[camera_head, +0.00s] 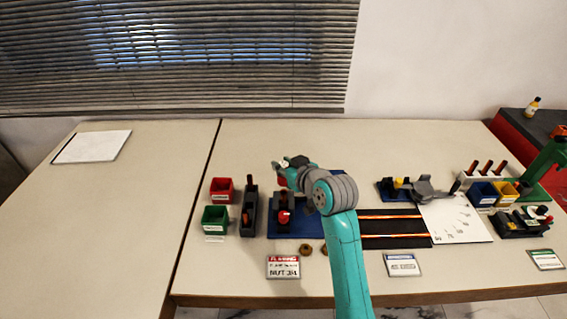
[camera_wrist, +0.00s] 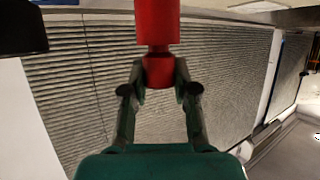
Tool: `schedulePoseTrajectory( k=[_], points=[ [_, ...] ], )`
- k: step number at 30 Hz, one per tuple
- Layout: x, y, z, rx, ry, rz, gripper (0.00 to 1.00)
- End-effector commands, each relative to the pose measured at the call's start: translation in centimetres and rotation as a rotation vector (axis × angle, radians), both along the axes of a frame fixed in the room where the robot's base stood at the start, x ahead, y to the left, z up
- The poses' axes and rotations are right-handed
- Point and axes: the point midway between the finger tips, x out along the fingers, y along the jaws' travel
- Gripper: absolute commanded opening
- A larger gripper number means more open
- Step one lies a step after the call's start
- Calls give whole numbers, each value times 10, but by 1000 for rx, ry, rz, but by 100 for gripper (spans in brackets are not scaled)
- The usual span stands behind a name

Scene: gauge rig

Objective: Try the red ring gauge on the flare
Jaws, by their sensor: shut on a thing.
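My gripper (camera_wrist: 160,80) is shut on a red cylindrical piece (camera_wrist: 157,24) in the wrist view, seemingly the handle of the red ring gauge. It runs up out of the picture, so its ring does not show there. In the head view my gripper (camera_head: 283,172) is over the blue base plate (camera_head: 311,229), left of my arm, with a bit of red at it. A dark stand with a red round part (camera_head: 284,216) is on the plate just below. I cannot make out the flare for certain.
A red bin (camera_head: 221,190) and a green bin (camera_head: 214,218) stand left, beside a dark grey holder (camera_head: 249,212). Two small brass-coloured pieces (camera_head: 306,249) and a red-topped card (camera_head: 284,267) lie in front. More fixtures stand right. The left table is mostly clear.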

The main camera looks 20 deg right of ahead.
Motion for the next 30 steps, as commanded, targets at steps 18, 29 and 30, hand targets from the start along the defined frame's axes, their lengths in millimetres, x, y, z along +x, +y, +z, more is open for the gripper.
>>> schedulePoseTrajectory(
  k=[18, 29, 30],
  points=[
    [0, 0, -22, 0, 0, 0, 0],
    [0, 0, -33, 0, -1, 0, 0],
    [0, 0, -34, 0, -1, 0, 0]
  ],
)
